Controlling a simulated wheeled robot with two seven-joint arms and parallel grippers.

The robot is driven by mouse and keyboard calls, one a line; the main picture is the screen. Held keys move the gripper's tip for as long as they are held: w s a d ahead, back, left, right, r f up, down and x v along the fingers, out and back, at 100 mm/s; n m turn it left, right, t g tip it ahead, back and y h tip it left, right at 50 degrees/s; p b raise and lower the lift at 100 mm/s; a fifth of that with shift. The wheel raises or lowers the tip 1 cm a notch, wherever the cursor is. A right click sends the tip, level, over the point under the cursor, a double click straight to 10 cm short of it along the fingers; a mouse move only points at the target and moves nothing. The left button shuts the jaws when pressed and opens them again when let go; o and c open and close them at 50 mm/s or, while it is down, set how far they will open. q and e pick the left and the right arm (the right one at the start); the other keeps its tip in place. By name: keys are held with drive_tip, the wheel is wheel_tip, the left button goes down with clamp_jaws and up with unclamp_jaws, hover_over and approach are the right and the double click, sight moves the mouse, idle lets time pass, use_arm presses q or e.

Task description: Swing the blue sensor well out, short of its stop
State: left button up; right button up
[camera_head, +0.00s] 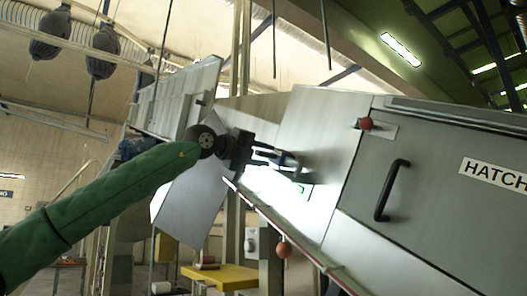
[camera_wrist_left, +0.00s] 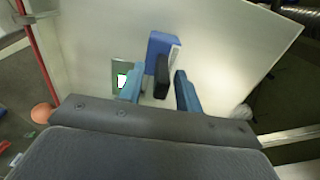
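The blue sensor (camera_wrist_left: 160,47) shows in the left wrist view, a blue block with a pale right side, on a light panel (camera_wrist_left: 222,40). A black bar (camera_wrist_left: 162,76) sticks out from it toward the camera. My left gripper (camera_wrist_left: 159,82) is open, with one finger on each side of the bar. A gap shows at the left finger and a narrower one at the right. In the head view my left gripper (camera_head: 286,162) is in front of a bright metal panel; I cannot make out the sensor there. My right gripper is not in view.
In the head view a grey hatch (camera_head: 440,190) with a black handle (camera_head: 391,190) is on the right. Orange knobs (camera_head: 365,124) and a yellow table (camera_head: 222,277) also show.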

use_arm(q)
drive_tip(key=shift+w+d, duration=0.1)
drive_tip(key=shift+d, duration=0.1)
clamp_jaws()
drive_tip(key=shift+f, duration=0.1)
